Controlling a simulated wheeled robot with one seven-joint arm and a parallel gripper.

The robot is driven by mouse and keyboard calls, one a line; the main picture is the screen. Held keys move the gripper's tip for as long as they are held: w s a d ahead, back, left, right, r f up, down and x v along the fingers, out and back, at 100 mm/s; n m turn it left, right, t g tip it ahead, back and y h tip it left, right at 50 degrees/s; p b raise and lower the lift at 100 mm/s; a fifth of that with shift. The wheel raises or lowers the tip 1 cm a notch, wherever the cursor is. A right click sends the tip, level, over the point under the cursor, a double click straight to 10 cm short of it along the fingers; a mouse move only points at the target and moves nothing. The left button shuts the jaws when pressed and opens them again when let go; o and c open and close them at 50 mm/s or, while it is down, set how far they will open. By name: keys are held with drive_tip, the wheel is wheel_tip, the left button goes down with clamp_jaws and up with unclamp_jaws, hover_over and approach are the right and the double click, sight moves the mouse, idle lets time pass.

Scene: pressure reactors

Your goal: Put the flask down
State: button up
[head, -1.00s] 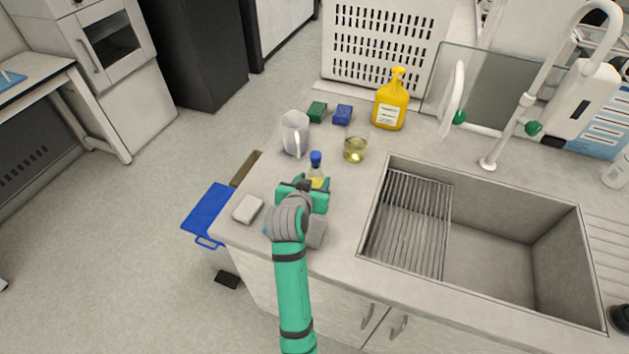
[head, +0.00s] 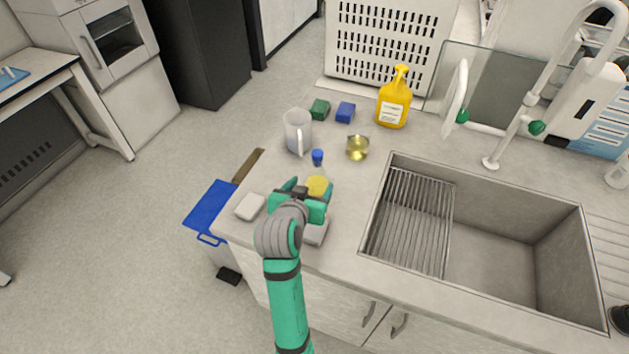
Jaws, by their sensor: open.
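The flask (head: 318,172) stands upright on the counter, a small clear vessel with a blue cap and yellow contents. My gripper (head: 306,193) is directly in front of it, at the near side, and is open. The fingers are partly hidden by the wrist, and the flask's lower part is partly covered by the gripper. I cannot tell whether a finger touches the flask.
A clear beaker with yellow liquid (head: 357,148) stands right of the flask, a grey-white jug (head: 297,131) behind it. Green (head: 320,109) and blue (head: 345,112) blocks and a yellow bottle (head: 394,103) stand farther back. A white block (head: 250,206) lies left; the sink (head: 480,245) is right.

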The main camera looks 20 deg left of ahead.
drive_tip(key=v, duration=0.5)
drive_tip(key=shift+s+r, duration=0.15)
drive_tip(key=shift+s, duration=0.15)
